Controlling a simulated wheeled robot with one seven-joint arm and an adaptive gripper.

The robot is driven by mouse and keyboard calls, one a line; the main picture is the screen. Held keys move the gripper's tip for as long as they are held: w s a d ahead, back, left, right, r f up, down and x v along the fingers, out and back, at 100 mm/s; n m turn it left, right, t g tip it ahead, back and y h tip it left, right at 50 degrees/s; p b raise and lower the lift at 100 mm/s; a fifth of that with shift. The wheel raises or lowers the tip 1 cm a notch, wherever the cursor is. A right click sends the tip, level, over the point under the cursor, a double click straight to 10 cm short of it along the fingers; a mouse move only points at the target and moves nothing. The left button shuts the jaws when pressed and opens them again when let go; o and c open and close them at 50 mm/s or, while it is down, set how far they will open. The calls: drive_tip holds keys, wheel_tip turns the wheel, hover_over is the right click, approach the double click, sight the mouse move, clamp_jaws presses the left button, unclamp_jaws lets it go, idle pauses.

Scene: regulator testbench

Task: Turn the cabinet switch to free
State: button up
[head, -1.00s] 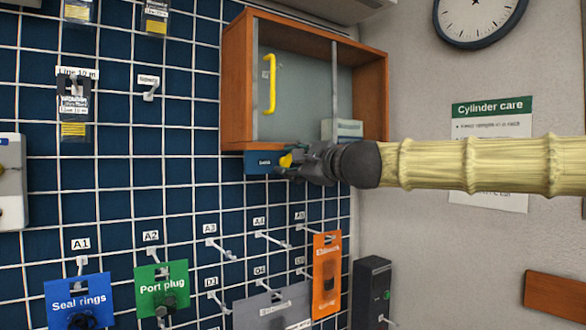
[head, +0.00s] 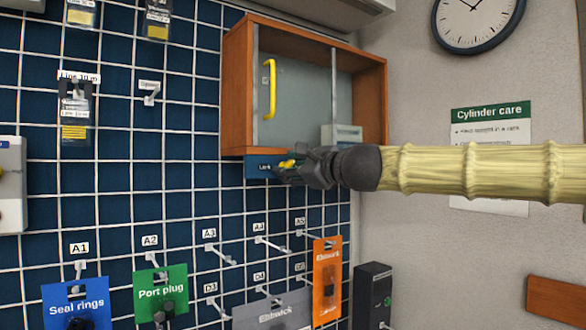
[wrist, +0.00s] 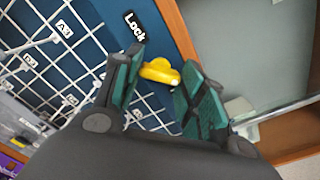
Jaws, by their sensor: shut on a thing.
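The cabinet (head: 232,85) is a brown wooden box with a pale grey door and a yellow handle (head: 269,90). A blue switch plate (head: 255,172) sits under its lower edge. In the wrist view the plate carries a label reading Lock (wrist: 135,26). The yellow switch knob (wrist: 158,71) lies between the green-padded fingers of my gripper (wrist: 160,74). My gripper (head: 290,170) is shut on the knob, reaching in from the right in the head view. The fingers hide part of the knob and plate, and I see no label reading free.
A wire grid on a blue board fills the left, with hooks and hanging cards such as Port plug (head: 161,290) and an orange card (head: 326,280) below the switch. A dark box (head: 371,295) stands at lower right. The wall beside my arm has a poster (head: 490,120) and clock.

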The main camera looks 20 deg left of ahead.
drive_tip(key=o, duration=1)
drive_tip(key=v, duration=1.2)
